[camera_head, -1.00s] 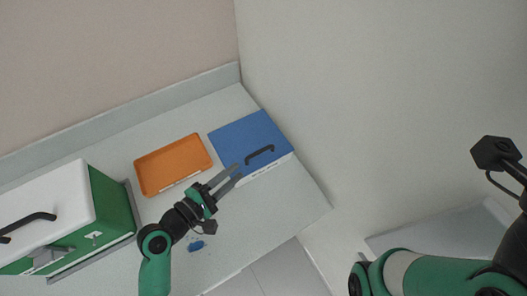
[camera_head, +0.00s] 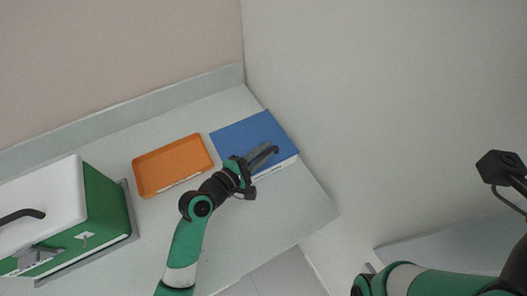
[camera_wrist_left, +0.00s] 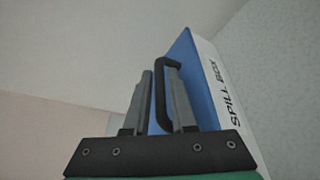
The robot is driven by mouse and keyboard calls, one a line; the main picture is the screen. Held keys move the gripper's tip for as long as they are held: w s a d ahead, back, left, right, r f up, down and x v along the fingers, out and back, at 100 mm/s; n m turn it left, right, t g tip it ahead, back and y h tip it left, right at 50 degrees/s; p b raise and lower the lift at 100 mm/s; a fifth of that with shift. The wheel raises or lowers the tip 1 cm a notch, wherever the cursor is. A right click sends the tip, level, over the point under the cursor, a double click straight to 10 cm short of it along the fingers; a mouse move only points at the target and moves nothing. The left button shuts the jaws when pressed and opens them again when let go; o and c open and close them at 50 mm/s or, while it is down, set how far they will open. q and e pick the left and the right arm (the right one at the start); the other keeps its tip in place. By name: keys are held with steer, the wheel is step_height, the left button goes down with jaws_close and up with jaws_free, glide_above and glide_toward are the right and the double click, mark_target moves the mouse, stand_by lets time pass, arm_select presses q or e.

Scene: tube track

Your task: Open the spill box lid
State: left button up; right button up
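The spill box has a blue lid (camera_head: 243,133) and a white front, and stands at the right end of the counter. Its lid is closed. The black lid handle (camera_head: 276,150) is mostly hidden by my left gripper (camera_head: 267,153) in the head view. In the left wrist view, the handle bar (camera_wrist_left: 160,95) passes between the two grey fingers of my left gripper (camera_wrist_left: 162,85). The fingers are apart, with narrow gaps beside the bar. The lettering "SPILL BOX" (camera_wrist_left: 225,95) shows on the white side.
An empty orange tray (camera_head: 172,165) lies left of the spill box. A green and white case (camera_head: 103,203) with a black handle stands at the far left. A wall (camera_head: 330,110) rises close to the right of the spill box. The counter's front strip is mostly clear.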

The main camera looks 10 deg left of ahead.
arm_select(q)
jaws_close()
stand_by(1.2)
